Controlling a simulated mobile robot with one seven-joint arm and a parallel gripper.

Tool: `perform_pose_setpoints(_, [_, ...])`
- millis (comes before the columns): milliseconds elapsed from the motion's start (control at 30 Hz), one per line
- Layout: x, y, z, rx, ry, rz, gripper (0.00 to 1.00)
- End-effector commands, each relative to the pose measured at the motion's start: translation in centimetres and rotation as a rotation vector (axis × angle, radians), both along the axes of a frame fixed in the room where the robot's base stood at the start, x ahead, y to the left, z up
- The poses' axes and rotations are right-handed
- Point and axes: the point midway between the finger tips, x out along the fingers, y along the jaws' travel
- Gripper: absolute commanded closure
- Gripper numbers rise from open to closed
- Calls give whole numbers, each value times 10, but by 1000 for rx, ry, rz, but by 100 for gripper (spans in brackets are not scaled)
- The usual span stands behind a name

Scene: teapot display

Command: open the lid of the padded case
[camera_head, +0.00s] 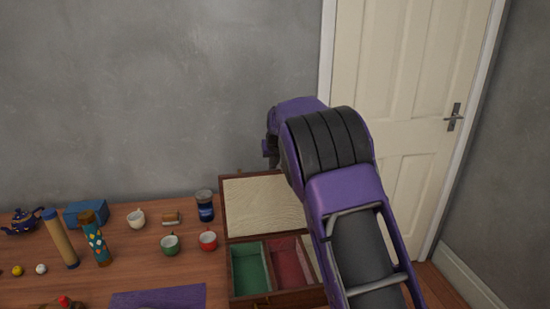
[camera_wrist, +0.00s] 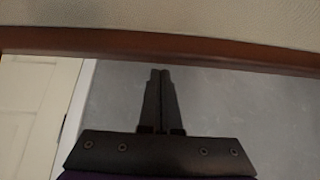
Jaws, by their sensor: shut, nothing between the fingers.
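The padded case (camera_head: 278,300) stands at the right of the table in the head view. Its lid (camera_head: 262,205) is raised and leans back, showing a cream padded lining in a brown wooden frame. The case's green compartment (camera_head: 250,270) and red compartment (camera_head: 286,265) lie open to view and look empty. My gripper (camera_wrist: 160,73) is shut and empty in the wrist view, its fingertips just by the lid's brown edge (camera_wrist: 180,52); I cannot tell whether they touch. In the head view my arm hides the lid's right side and my fingers.
A purple mat (camera_head: 158,298) lies at the front. A grey wall and white door (camera_head: 405,90) are behind.

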Motion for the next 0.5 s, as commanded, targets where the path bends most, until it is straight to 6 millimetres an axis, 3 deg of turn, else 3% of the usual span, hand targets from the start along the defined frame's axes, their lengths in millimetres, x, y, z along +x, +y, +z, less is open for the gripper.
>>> perform_pose_setpoints(500, [-37, -7, -1, 0, 1, 0, 100])
